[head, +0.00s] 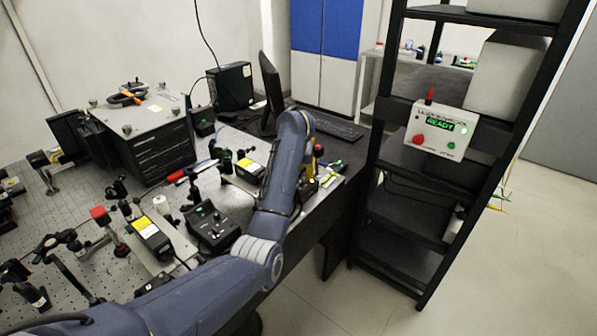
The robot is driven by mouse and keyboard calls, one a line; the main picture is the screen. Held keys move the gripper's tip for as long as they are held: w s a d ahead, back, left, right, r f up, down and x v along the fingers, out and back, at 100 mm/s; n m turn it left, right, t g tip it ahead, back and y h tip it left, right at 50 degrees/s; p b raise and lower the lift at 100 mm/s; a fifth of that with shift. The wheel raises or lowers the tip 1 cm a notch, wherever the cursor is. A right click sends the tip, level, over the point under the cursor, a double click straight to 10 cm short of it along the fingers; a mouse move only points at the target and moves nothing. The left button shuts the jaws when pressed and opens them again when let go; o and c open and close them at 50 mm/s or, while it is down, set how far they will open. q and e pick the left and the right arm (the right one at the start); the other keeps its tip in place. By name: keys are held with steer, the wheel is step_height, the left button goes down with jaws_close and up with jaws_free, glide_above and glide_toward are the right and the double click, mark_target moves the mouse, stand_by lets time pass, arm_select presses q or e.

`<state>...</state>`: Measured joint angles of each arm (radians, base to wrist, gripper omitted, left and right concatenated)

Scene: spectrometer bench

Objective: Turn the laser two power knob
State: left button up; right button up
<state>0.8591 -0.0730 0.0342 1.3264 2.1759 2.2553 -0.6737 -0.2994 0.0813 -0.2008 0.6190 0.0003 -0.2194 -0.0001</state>
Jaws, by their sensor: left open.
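A black control box (212,228) with a small green display and knobs sits on the optical bench at centre left. A second, smaller black box (203,121) stands farther back. I cannot tell which one carries the laser two power knob. Laser modules with yellow labels lie near them, one at the front (151,237) and one farther back (250,170). My left arm reaches across the bench's right side and bends down at the wrist. My left gripper (315,176) is small and partly hidden there, open, to the right of the rear laser module. My right gripper is out of view.
A black rack (393,190) stands at right, bearing a white box (440,130) with a READY display and a red button. A large instrument (140,125), a monitor (270,92) and a keyboard (328,124) stand at the back. Optics crowd the bench's left; floor at right is clear.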

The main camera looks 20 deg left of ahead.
arm_select(q)
steer(key=v, duration=1.1)
steer(key=shift+r, duration=0.45)
steer(key=shift+s, duration=0.2)
stand_by(0.3)
